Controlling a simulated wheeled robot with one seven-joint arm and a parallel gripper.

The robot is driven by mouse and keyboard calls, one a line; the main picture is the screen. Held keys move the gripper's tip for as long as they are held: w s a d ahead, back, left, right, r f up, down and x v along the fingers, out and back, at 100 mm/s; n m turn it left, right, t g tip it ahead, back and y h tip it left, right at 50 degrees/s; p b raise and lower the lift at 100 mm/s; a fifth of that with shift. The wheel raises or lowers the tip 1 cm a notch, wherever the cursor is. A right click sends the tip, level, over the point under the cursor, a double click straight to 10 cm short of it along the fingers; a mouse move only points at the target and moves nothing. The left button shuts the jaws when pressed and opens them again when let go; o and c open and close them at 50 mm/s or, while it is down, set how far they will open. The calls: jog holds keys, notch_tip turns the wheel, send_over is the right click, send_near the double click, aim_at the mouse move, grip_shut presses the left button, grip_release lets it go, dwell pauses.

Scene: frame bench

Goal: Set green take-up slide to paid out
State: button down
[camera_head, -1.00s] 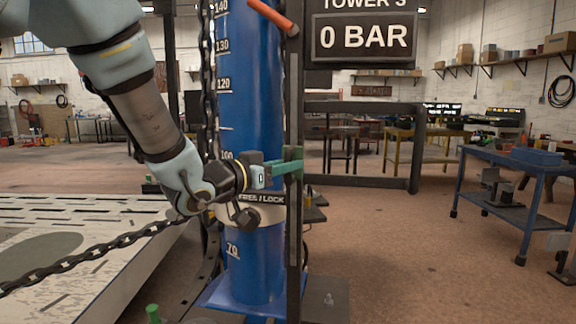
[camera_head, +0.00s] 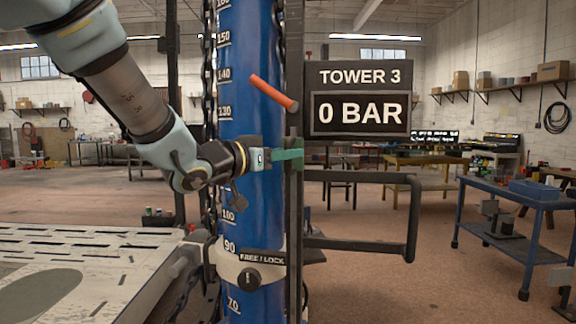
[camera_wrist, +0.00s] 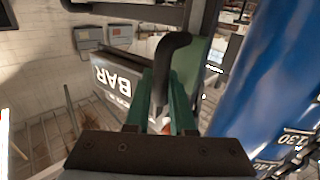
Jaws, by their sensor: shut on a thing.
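The green take-up slide (camera_head: 294,154) sits on the dark upright rail in front of the blue column, below the orange-red lever. My gripper (camera_head: 279,155) reaches it from the left, level with it, and is shut on it. In the wrist view the two green fingers of my gripper (camera_wrist: 161,88) close in around a dark curved piece. The fingers hide much of the slide, and I cannot tell how they grip it. No end mark for the slide can be read.
The blue column (camera_head: 247,190) carries a printed scale and a pale collar (camera_head: 275,277) with a FREE/LOCK label. The orange-red lever (camera_head: 274,92) sticks out above my gripper. A TOWER 3 sign (camera_head: 360,98) reads 0 BAR. A dark bar frame (camera_head: 412,220) stands to the right.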

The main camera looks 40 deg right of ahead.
jog(key=shift+r+p, duration=0.35)
jog(key=shift+r, duration=0.8)
jog(key=c, duration=0.8)
grip_release()
jog(key=shift+o, duration=0.2)
jog(key=shift+f, duration=0.2)
jog(key=shift+a, duration=0.25)
jog(key=a+b, duration=0.2)
jog(key=a, duration=0.8)
jog(key=shift+s+a+b, duration=0.15)
jog(key=shift+s+b, duration=0.15)
jog(key=shift+s, duration=0.15)
